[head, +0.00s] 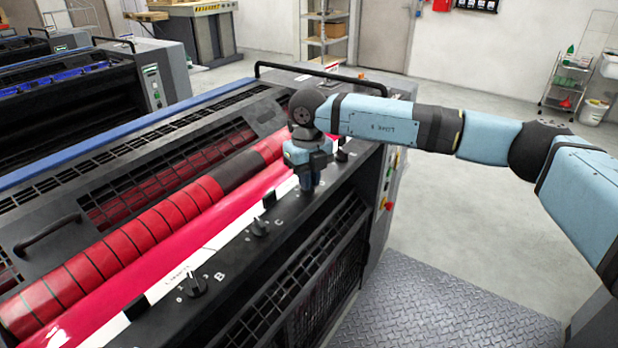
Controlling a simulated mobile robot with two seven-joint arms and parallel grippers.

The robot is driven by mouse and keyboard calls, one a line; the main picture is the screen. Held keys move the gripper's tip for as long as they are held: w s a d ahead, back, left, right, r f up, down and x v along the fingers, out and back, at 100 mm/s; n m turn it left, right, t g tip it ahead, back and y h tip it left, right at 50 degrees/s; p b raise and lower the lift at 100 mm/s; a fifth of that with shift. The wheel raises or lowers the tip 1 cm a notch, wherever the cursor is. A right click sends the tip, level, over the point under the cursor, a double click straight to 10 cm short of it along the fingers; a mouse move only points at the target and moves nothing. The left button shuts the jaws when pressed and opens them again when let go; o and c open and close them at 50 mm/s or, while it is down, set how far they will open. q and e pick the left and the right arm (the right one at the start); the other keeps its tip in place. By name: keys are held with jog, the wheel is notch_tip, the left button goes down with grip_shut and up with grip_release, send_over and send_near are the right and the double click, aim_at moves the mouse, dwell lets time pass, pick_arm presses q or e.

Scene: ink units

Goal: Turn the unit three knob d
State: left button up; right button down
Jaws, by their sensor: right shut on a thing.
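A row of black knobs runs along the dark front ledge of the near ink unit (225,260). One knob (195,286) stands beside the letter B and another (259,228) beside the letter C. My right gripper (307,187) points down onto the ledge at the following knob place along the row, where knob d would be. It is shut on what I take to be that knob, which the fingers hide, so its pointer and letter cannot be read. A further knob (342,155) stands beyond the gripper. My left gripper is not in view.
A red roller (150,225) and a pink sheet lie behind the ledge. A black handrail (320,78) rises at the unit's far end. Buttons (388,203) are on its end face. A metal tread plate (440,305) and open floor lie to the right.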

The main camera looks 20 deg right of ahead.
jog(key=shift+r, duration=0.1)
dwell(0.4)
jog(key=c, duration=1.2)
grip_release()
notch_tip(320, 180, up, 14)
jog(key=shift+f, duration=0.15)
